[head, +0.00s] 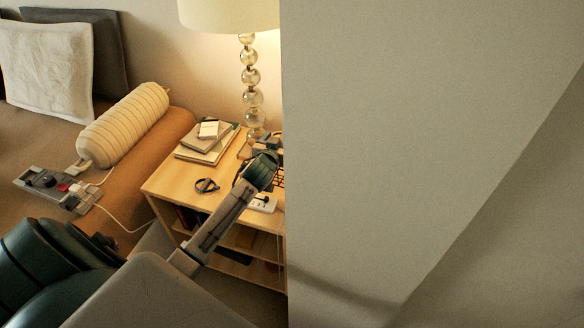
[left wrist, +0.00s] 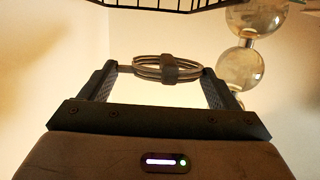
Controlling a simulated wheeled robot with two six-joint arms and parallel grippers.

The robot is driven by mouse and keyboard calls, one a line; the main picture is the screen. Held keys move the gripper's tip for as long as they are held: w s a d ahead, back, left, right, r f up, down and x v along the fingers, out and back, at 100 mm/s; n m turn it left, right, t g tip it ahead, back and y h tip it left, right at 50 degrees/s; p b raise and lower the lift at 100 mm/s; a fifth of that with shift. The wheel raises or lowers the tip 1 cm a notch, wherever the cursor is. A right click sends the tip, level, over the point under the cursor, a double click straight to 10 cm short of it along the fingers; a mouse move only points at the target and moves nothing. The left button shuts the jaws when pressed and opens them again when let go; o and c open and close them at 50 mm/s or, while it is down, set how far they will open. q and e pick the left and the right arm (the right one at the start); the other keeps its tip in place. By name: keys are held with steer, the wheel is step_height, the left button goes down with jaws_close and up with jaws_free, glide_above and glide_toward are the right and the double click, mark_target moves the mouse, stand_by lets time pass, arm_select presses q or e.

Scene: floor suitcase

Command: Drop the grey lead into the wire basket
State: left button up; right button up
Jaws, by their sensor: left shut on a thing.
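The grey lead (left wrist: 150,67) is a coil with a dark band around its middle. In the left wrist view it sits between the fingertips of my left gripper (left wrist: 168,72), which is shut on it. The wire basket (left wrist: 165,5) shows as dark wires along the top edge of that view, apart from the coil. In the head view my left gripper (head: 268,153) is over the back right of the bedside table, beside the lamp base. The basket (head: 280,177) shows there as a dark wire strip, mostly hidden by my arm and a pale upright surface. My right gripper is out of view.
On the wooden table (head: 168,183) are a dark blue coil (head: 207,185), stacked books (head: 207,146), a white item (head: 263,203) and a glass-ball lamp (head: 250,98). The pale upright surface (head: 400,140) blocks the right. A bed with a bolster (head: 123,125) stands left.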

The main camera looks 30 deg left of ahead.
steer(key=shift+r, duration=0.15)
arm_select(q)
steer(key=o, duration=0.9)
steer(key=shift+c, duration=0.2)
steer(key=v, duration=1)
steer(key=shift+s, duration=0.4)
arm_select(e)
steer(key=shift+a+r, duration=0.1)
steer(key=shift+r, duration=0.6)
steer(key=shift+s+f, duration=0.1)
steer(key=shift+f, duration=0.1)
